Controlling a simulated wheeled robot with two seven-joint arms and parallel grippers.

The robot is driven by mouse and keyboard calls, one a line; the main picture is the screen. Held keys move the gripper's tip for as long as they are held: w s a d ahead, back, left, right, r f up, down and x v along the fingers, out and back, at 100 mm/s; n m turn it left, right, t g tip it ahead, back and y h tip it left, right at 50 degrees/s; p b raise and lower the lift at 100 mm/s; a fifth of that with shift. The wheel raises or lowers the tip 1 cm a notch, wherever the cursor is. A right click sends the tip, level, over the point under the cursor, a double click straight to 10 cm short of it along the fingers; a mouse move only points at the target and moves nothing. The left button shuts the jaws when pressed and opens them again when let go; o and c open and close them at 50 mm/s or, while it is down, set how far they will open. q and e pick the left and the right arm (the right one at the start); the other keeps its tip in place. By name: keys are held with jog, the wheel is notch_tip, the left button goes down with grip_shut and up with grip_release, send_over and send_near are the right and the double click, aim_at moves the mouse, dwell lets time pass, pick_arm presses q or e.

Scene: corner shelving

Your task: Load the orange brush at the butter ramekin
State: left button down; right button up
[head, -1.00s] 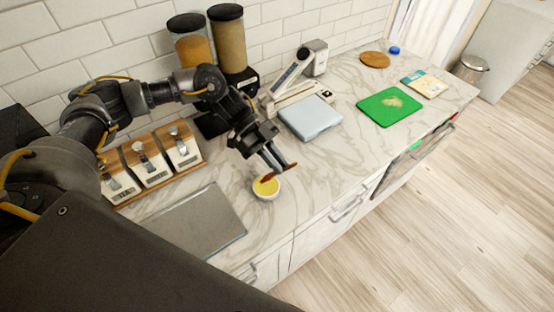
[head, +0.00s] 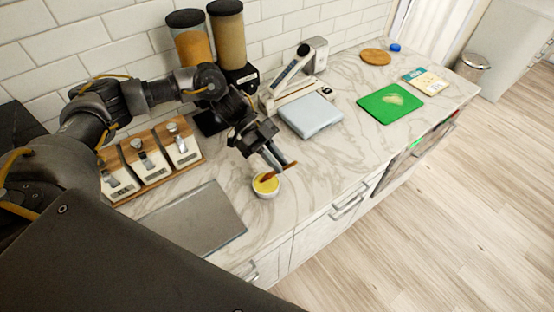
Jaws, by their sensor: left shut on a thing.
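The butter ramekin (head: 265,191) is a small white cup with yellow content, standing on the marble counter. My left gripper (head: 277,164) is just above and behind it, pointing down. It is shut on the orange brush (head: 270,177), a thin orange-brown piece whose lower end reaches over or into the yellow butter. I cannot tell how deep the tip sits. Much of the brush is hidden by the fingers. My right gripper is not in view.
A grey metal tray (head: 196,224) lies left of the ramekin. Wooden-backed canisters (head: 150,158), tall dispensers (head: 229,42) and a white slicer-like device (head: 300,75) stand along the wall. A pale blue box (head: 311,115) and green board (head: 390,104) lie to the right. Counter right of the ramekin is clear.

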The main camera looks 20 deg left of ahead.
pick_arm(q)
jog(key=shift+f+b, duration=0.3)
jog(key=shift+f, duration=0.2)
dwell(0.3)
jog(key=shift+s+f, duration=0.1)
dwell(0.9)
notch_tip(320, 180, up, 7)
jog(key=p, duration=0.6)
dwell(1.0)
